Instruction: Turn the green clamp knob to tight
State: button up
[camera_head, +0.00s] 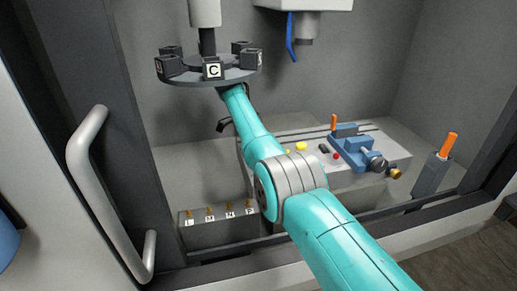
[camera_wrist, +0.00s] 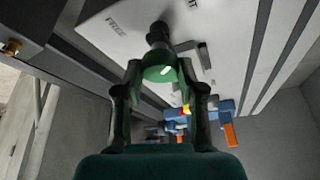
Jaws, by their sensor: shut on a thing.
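The green clamp knob (camera_wrist: 160,73) shows in the wrist view, at the end of a dark stem on a pale grey panel (camera_wrist: 225,30). My gripper (camera_wrist: 159,70) has one dark green finger on each side of the knob and is shut on it. In the head view my teal arm reaches in under the round tool carousel (camera_head: 207,76) and hides the knob; only a dark bit of the gripper end shows.
A blue vise (camera_head: 352,150) with orange handle, small red and yellow parts stands on the grey bench (camera_head: 395,152) at right. Labelled pegs L, M, N, P line a front ledge (camera_head: 215,232). The door handle (camera_head: 85,160) is at left.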

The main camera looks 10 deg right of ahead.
dwell(0.4)
jog(key=o, duration=1.1)
jog(key=shift+o, duration=0.2)
jog(key=shift+n, duration=0.3)
